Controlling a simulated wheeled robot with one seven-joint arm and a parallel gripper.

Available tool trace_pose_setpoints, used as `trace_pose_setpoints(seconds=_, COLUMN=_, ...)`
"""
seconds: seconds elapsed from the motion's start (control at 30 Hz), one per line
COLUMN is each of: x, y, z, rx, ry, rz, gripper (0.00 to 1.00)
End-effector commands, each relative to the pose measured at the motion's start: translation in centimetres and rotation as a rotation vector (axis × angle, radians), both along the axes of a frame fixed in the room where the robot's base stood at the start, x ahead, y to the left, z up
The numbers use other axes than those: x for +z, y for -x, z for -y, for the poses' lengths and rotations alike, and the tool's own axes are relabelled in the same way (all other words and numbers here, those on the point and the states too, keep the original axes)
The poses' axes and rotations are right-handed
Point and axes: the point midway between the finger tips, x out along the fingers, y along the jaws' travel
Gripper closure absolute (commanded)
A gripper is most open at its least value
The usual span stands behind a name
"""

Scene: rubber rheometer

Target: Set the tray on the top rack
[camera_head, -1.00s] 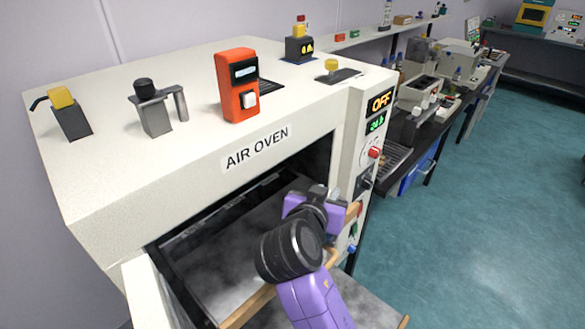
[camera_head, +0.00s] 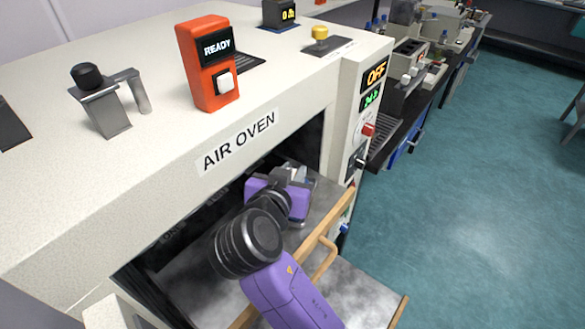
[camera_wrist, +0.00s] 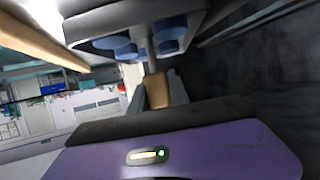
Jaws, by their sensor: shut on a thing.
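My gripper (camera_wrist: 157,92) is shut on the tan grip of the tray (camera_wrist: 105,20), a grey piece with several round blue parts on it in the wrist view. In the head view my purple wrist is inside the mouth of the air oven (camera_head: 150,200). A small grey-white part of the tray (camera_head: 297,176) seems to show just beyond it. The top rack (camera_head: 325,190), a dark grey shelf with a tan front bar, lies pulled out under my wrist. Whether the tray touches it, I cannot tell. My arm hides part of the rack.
A lower rack (camera_head: 355,290) with a tan edge sits below. The oven's control column (camera_head: 362,120) stands close on the right, its display reading OFF. An orange READY unit (camera_head: 208,68) is on the oven roof. Open teal floor (camera_head: 480,200) lies to the right.

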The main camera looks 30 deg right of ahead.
Motion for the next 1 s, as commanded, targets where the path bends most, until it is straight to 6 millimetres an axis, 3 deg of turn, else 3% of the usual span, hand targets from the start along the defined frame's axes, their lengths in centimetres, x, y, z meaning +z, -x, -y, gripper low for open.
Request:
trace_pose_setpoints(seconds=0.23, x=-0.2, y=0.0, z=0.1, rx=-0.001, ry=0.0, rz=0.001, gripper=1.0)
trace_pose_setpoints(seconds=0.27, x=-0.2, y=0.0, z=0.1, rx=-0.001, ry=0.0, rz=0.0, gripper=0.74)
trace_pose_setpoints(seconds=0.37, x=-0.1, y=0.0, z=0.1, rx=-0.001, ry=0.0, rz=0.0, gripper=0.57)
trace_pose_setpoints(seconds=0.77, x=0.3, y=0.0, z=0.0, rx=0.0, ry=0.0, rz=0.001, gripper=0.57)
trace_pose_setpoints(seconds=1.0, x=1.6, y=2.6, z=-2.7, rx=0.002, ry=-0.001, rz=0.004, gripper=0.57)
